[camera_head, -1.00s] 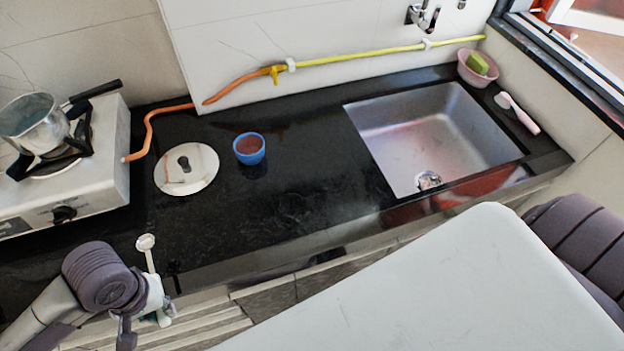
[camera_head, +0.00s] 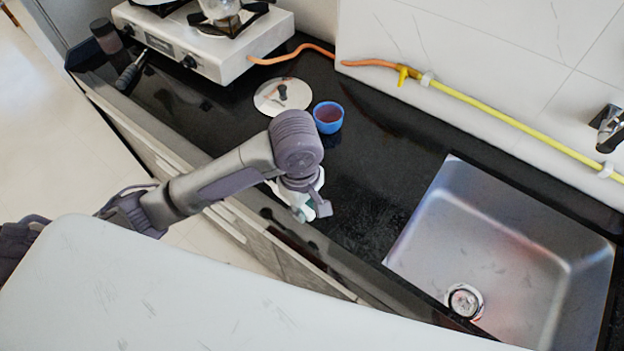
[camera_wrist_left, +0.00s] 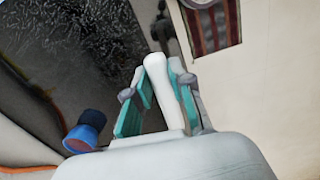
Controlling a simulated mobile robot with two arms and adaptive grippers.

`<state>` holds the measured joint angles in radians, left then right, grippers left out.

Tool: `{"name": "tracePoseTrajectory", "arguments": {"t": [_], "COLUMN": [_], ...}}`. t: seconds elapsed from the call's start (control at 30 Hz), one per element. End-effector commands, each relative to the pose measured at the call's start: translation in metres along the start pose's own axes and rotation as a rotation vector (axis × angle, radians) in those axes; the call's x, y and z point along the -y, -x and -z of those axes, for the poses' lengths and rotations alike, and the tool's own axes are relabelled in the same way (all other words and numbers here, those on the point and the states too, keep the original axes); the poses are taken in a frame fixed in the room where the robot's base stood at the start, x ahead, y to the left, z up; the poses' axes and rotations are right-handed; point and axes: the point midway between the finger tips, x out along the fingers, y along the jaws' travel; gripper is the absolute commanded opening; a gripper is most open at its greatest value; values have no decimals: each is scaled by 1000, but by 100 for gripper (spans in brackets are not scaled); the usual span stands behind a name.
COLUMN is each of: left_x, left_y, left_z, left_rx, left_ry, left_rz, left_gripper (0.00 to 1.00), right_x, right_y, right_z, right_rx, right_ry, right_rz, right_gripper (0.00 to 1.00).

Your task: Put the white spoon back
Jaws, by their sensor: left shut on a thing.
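The white spoon (camera_wrist_left: 167,95) is between the teal finger pads of my left gripper (camera_wrist_left: 158,90) in the left wrist view, with its pale, rounded handle end pointing away from the camera. My left gripper is shut on it. In the head view my left gripper (camera_head: 308,208) is over the front part of the black counter, in front of the blue cup (camera_head: 328,117). My wrist hides most of the spoon there, and I cannot make out its bowl. My right gripper is not in view.
The black counter (camera_head: 370,190) is clear between the cup and the metal sink (camera_head: 500,240). A round lid (camera_head: 270,100) lies left of the cup. A white stove (camera_head: 200,50) stands at the back left. A dark-handled object (camera_head: 130,75) lies near the left front edge.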

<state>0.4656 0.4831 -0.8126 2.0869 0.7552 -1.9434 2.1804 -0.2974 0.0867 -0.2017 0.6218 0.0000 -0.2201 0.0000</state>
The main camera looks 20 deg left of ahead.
Motion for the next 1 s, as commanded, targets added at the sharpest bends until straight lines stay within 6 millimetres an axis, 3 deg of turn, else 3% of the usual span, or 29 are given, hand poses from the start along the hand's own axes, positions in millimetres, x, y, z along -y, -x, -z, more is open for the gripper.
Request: {"name": "tracePoseTrajectory", "arguments": {"t": [0.17,0.27,0.6,0.83,1.0], "left_x": [-18,-39,-104,-114,-114], "left_y": [-5,-17,-59,-73,-97], "left_z": [-1,5,27,33,33], "left_rx": [2,1,1,2,1], "left_ry": [93,93,88,86,86], "left_rz": [6,7,7,7,8], "left_gripper": [0,0,0,0,0], "right_x": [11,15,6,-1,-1], "right_y": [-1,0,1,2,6], "right_z": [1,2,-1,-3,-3], "right_rx": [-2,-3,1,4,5], "right_ry": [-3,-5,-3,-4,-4], "right_rz": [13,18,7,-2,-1], "right_gripper": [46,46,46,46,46]}}
